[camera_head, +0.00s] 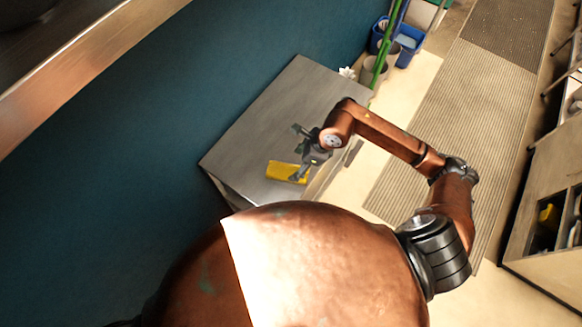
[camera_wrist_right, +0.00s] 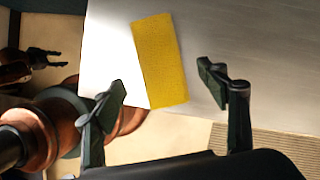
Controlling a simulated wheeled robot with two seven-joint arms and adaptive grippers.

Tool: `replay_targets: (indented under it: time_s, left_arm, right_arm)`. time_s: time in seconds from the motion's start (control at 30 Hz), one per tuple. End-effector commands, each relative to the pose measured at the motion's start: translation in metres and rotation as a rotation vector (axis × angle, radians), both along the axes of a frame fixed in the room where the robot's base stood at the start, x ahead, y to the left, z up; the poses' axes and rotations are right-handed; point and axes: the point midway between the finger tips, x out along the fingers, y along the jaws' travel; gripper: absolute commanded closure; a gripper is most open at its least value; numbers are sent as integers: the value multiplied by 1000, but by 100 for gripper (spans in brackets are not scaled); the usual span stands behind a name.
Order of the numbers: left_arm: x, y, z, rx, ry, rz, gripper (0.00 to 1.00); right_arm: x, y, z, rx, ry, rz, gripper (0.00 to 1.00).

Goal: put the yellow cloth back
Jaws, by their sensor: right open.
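The yellow cloth (camera_head: 283,171) lies flat on the steel table near its front edge. In the right wrist view the cloth (camera_wrist_right: 160,55) is a textured yellow rectangle. My right gripper (camera_head: 297,153) is over the table beside the cloth, partly overlapping its right end in the head view. Its two fingers (camera_wrist_right: 161,80) are spread apart with nothing between them, and the cloth's near end shows between and beyond the tips. My left gripper (camera_wrist_right: 45,58) shows small at the left of the right wrist view, away from the cloth; its opening is unclear.
The steel table (camera_head: 285,105) is otherwise bare, against a blue wall (camera_head: 130,135). Blue bins (camera_head: 408,47) and green poles (camera_head: 388,40) stand past its far end. A ribbed floor mat (camera_head: 450,110) lies to the right, and a cabinet (camera_head: 545,200) stands at the right edge.

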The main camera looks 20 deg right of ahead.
Motion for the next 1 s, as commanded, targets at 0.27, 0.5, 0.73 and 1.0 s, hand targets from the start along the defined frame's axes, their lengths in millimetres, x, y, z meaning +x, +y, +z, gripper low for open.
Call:
replay_targets:
  time_s: [0.27,0.5,0.73,1.0]
  left_arm:
    - [0,0,-2,0,0,0,60]
    - [0,0,-2,0,0,0,60]
    - [0,-1,-2,-1,0,0,60]
    - [0,-1,-2,-1,0,0,60]
  right_arm:
    - [-6,-13,35,-1,-1,-2,33]
    - [-8,-15,40,1,1,-1,33]
    - [-8,-15,40,1,1,-1,33]
    - [-8,-14,40,1,1,-1,33]
